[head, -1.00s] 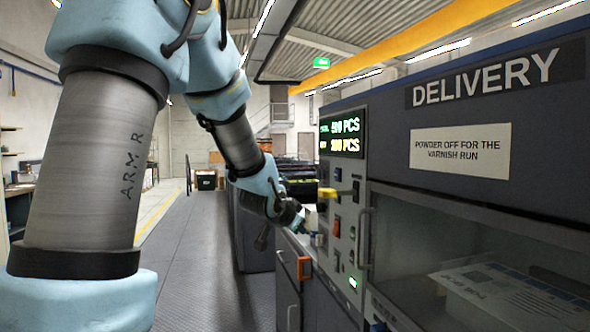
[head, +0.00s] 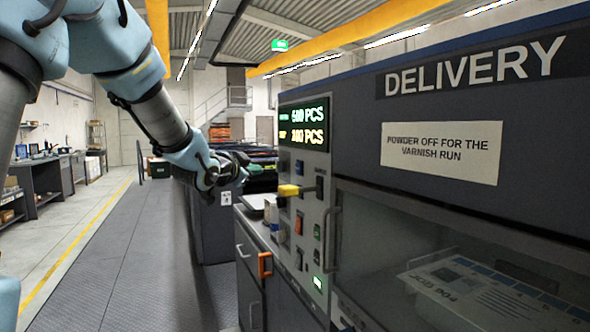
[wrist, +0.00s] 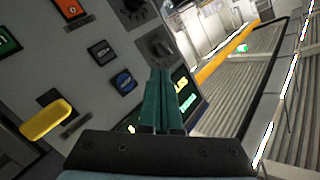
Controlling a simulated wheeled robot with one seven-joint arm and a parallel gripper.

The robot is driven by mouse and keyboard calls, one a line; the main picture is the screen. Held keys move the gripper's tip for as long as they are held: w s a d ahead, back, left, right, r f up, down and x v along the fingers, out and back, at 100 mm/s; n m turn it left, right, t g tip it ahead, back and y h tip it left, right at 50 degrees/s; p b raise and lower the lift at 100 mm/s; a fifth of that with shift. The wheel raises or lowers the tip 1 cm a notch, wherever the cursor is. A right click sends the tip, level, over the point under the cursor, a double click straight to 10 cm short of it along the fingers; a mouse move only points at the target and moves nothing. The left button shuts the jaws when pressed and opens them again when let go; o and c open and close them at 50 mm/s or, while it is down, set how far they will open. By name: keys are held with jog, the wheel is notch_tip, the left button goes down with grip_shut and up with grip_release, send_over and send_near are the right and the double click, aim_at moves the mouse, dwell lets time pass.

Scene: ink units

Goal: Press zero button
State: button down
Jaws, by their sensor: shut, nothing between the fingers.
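The grey control panel (head: 308,205) stands left of the delivery window, with a lit counter display (head: 304,125) at its top. My gripper (head: 243,165) is in front of the panel's left side, apart from it, just below display height. In the wrist view its green fingers (wrist: 167,73) are shut together and empty, with the display (wrist: 183,92) partly behind them. A blue button (wrist: 122,81) and a black button (wrist: 100,52) sit on the panel left of the fingers. Their markings are too small to read, so I cannot tell which is the zero button.
A yellow lever (head: 290,190) sticks out of the panel; it also shows in the wrist view (wrist: 47,120). Knobs (wrist: 158,45) and an orange switch (wrist: 70,8) are nearby. The aisle floor (head: 110,250) is clear.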

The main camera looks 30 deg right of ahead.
aim_at(299, 168)
jog(key=s+d+b, duration=0.1)
jog(key=d+b, duration=0.1)
jog(key=d, duration=0.6)
jog(key=shift+d, duration=0.3)
jog(key=shift+s, duration=0.1)
jog(key=shift+d, duration=0.1)
dwell(1.6)
jog(key=shift+d+b, duration=0.35)
jog(key=shift+b, duration=0.1)
jog(key=shift+s+d+b, duration=0.15)
jog(key=shift+d+b, duration=0.25)
jog(key=shift+d, duration=0.1)
dwell(0.6)
jog(key=shift+a, duration=0.9)
